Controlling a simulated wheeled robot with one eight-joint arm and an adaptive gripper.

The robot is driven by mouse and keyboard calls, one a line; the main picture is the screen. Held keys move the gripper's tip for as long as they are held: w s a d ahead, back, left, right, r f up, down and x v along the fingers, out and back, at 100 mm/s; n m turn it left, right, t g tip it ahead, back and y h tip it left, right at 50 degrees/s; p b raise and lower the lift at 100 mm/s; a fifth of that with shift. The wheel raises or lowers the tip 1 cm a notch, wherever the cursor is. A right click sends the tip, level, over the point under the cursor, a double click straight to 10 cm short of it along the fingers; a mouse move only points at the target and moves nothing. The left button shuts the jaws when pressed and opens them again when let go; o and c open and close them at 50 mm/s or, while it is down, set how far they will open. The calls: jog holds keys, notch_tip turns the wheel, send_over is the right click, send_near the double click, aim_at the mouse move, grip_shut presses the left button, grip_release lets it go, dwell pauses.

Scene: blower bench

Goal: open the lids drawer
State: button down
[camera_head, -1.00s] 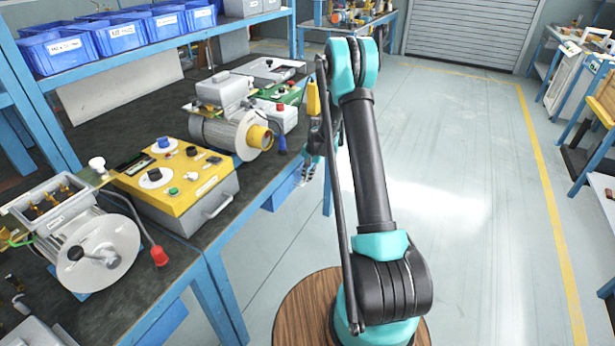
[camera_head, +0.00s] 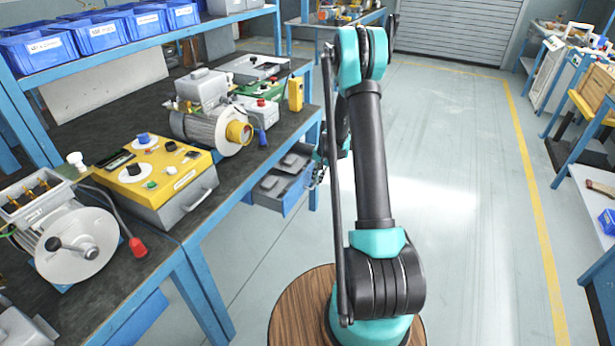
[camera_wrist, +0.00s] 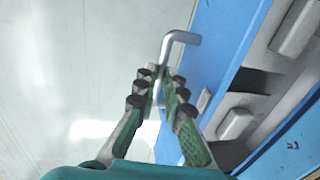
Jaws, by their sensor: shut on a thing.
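The blue drawer (camera_head: 297,192) under the bench is pulled out and its inside shows. Grey lid-like pieces (camera_head: 270,182) lie in it. In the wrist view the drawer's blue front (camera_wrist: 212,55) runs diagonally, with grey pieces (camera_wrist: 235,124) behind it. Its metal bar handle (camera_wrist: 176,40) stands out from the front. My gripper (camera_wrist: 160,90) is shut on the handle, with a finger on each side of it. In the head view my gripper (camera_head: 318,172) is small and partly hidden by my arm, at the drawer's front. No label is readable on the drawer.
The bench top above holds a yellow control box (camera_head: 155,175), a motor with a yellow end (camera_head: 212,130) and a yellow hand-held device (camera_head: 295,94). Blue bins (camera_head: 95,40) stand on the shelf. The floor (camera_head: 450,200) right of my arm is clear.

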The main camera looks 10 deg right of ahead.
jog(key=s+d, duration=0.4)
jog(key=d, duration=0.1)
jog(key=shift+d, duration=0.25)
jog(key=c, duration=1.6)
grip_release()
jog(key=shift+r, duration=0.1)
notch_tip(320, 180, up, 12)
jog(key=s+d, duration=0.1)
jog(key=shift+s+d+f, duration=0.15)
jog(key=shift+d+f, duration=0.05)
jog(key=shift+d, duration=0.2)
